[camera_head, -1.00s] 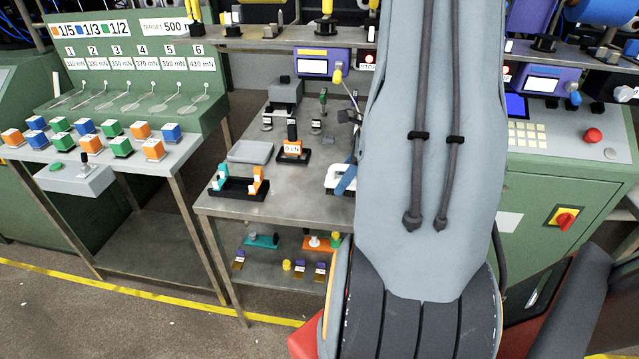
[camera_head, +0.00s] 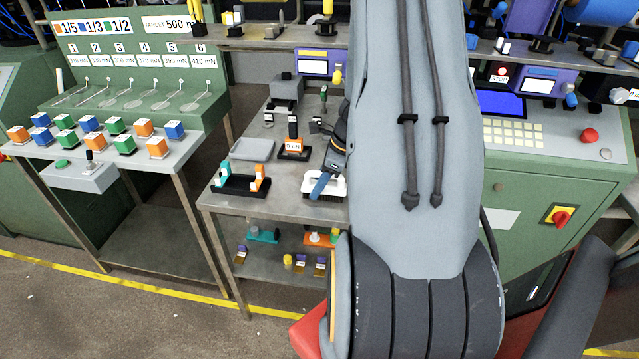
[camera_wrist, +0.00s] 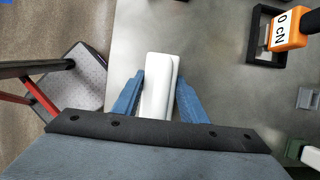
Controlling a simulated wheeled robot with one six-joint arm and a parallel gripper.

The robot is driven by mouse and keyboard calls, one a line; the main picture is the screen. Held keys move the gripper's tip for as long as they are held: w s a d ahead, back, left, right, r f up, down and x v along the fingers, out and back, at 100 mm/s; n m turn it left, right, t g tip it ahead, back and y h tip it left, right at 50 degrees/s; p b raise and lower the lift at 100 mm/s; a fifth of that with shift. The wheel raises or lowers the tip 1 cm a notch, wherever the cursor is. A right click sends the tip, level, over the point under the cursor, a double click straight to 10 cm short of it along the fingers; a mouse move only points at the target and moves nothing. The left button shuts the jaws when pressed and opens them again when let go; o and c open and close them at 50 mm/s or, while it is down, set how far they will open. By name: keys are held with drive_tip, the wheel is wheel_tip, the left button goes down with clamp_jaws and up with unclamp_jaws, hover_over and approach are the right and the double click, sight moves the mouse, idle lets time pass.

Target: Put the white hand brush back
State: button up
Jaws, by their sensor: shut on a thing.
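The white hand brush (camera_head: 339,187) is at the right front part of the grey steel table, with dark bristles below its white top. My gripper (camera_head: 322,185) has blue fingers and is shut on the brush. In the wrist view the brush's white top (camera_wrist: 158,85) lies between the two blue fingers of my gripper (camera_wrist: 158,92). I cannot tell whether the bristles touch the table. My arm hides the table to the right of the brush.
A black tray (camera_head: 238,190) with teal and orange pieces stands left of the brush. Behind are a grey tray (camera_head: 251,149) and an orange gauge (camera_head: 293,145) on a black base. Bare table (camera_head: 285,190) lies between black tray and brush.

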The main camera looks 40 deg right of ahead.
drive_tip(key=shift+f, duration=0.15)
drive_tip(key=o, duration=1.3)
drive_tip(key=shift+c, duration=0.2)
